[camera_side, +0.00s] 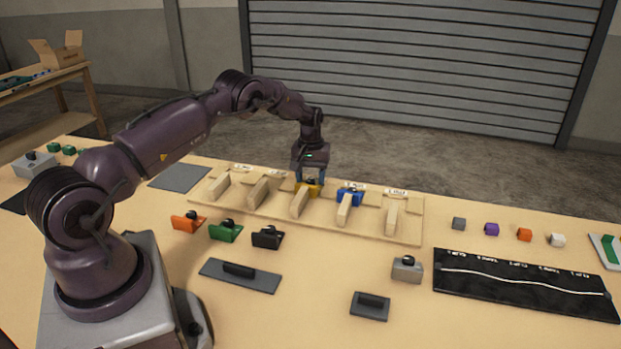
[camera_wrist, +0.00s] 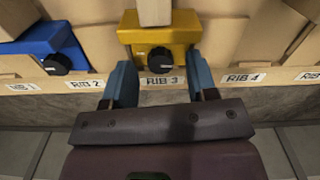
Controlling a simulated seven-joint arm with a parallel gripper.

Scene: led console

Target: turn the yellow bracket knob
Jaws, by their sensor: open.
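The yellow bracket (camera_side: 313,190) sits on the wooden board at the rib labelled RIB 3. In the wrist view, the yellow bracket (camera_wrist: 135,35) has a round black knob (camera_wrist: 160,60) on its face toward my gripper. My gripper (camera_side: 310,180) is over the bracket, pointing down. In the wrist view, the blue fingers of my gripper (camera_wrist: 161,65) are open, one on each side of the knob, with visible gaps. Whether they are level with the knob is hard to tell. The fingers partly hide the bracket in the side view.
A blue bracket (camera_side: 349,197) with a black knob is mounted at RIB 2, beside the yellow one. Upright wooden ribs (camera_side: 299,203) line the board. Loose orange (camera_side: 188,222), green (camera_side: 226,232) and black (camera_side: 267,238) brackets lie on the table in front.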

